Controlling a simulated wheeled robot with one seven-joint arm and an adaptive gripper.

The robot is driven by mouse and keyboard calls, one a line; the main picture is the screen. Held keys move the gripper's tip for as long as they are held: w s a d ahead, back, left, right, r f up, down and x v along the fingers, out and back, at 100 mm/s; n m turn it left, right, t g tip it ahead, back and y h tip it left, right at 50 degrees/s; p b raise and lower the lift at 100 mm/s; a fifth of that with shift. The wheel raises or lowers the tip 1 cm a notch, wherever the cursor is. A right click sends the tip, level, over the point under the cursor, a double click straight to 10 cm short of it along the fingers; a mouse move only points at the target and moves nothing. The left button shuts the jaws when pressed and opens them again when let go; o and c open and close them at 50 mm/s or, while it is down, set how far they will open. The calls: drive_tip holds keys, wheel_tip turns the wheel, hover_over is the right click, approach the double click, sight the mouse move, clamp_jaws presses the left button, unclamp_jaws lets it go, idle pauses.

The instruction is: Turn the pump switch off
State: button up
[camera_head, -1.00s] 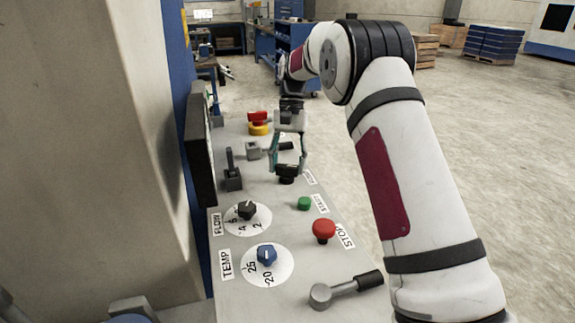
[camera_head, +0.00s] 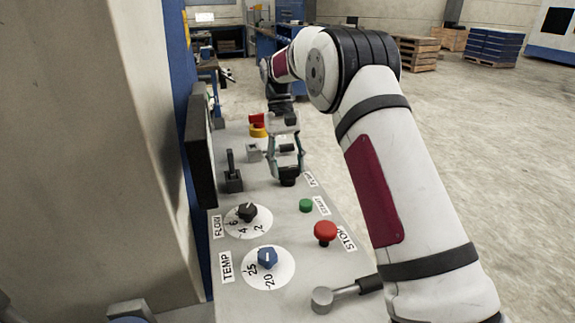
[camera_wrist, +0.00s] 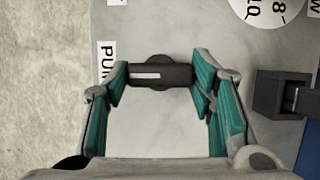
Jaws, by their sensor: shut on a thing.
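The pump switch is a black bar-shaped knob (camera_wrist: 160,74) with a white stripe on its left half. In the wrist view its bar lies level across the picture, beside a label that begins with "PU". It also shows as a dark knob (camera_head: 288,182) under my gripper in the head view. My gripper (camera_wrist: 160,84) is shut on the knob, one teal-padded finger at each end of the bar. In the head view my gripper (camera_head: 287,172) points down at the panel.
The grey panel (camera_head: 290,218) also carries a green button (camera_head: 306,205), a red STOP button (camera_head: 325,232), FLOW (camera_head: 248,212) and TEMP (camera_head: 267,257) dials, and a black lever (camera_head: 232,178) at left. A grey-black handle (camera_head: 345,292) sits at the near end.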

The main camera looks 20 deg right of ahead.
drive_tip(key=o, duration=1.2)
drive_tip(key=shift+c, duration=0.2)
drive_tip(key=v, duration=0.7)
drive_tip(key=shift+r, duration=0.25)
drive_tip(key=shift+w, duration=0.1)
